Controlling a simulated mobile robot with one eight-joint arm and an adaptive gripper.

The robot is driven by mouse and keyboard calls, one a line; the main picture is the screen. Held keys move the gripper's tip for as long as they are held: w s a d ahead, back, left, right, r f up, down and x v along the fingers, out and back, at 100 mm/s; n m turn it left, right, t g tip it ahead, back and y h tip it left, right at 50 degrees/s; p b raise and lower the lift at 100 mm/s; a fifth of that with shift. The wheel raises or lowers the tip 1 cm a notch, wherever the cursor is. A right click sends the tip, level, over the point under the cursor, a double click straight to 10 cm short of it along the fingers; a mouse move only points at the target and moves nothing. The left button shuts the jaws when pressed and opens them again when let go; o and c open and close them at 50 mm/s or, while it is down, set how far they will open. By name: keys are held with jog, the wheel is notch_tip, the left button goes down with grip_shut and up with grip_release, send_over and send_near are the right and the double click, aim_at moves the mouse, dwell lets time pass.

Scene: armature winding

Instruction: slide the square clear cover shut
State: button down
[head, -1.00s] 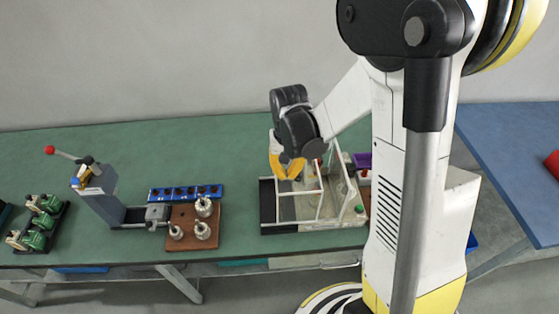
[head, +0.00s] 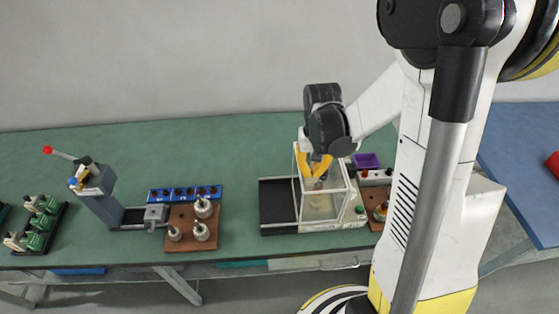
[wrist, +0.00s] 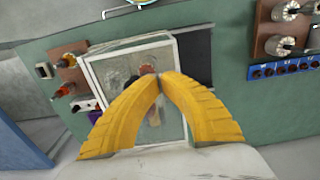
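The square clear cover (head: 298,187) is a white-framed see-through box on the winding machine; it also shows in the wrist view (wrist: 93,85). It stands over the pale right part of the machine base. The black left part of the base (head: 277,205) is bare. My gripper (head: 316,178) is at the cover's upper side. In the wrist view its yellow fingers (wrist: 159,76) bow outward and their tips come together over the cover, near one frame edge. I cannot tell whether a piece of the cover is between the tips. Part of the cover is hidden behind the fingers.
A brown board with metal armatures (head: 181,233), a blue socket strip (head: 185,190) and a lever press (head: 100,193) stand to the left. A purple bin (head: 366,160) and a button box (head: 376,177) are close on the right. The green table (head: 240,150) behind is clear.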

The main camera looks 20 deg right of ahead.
jog(key=shift+a+r+p, duration=0.15)
jog(key=shift+r+p, duration=0.45)
jog(key=shift+r, duration=0.3)
jog(key=shift+a+r+p, duration=0.1)
jog(key=shift+r+p, duration=0.45)
jog(key=shift+r, duration=0.35)
jog(key=r+p, duration=0.1)
jog(key=r, duration=0.1)
jog(key=a+r+p, duration=0.1)
jog(key=r, duration=0.1)
jog(key=shift+w+a, duration=0.1)
jog(key=shift+w, duration=0.1)
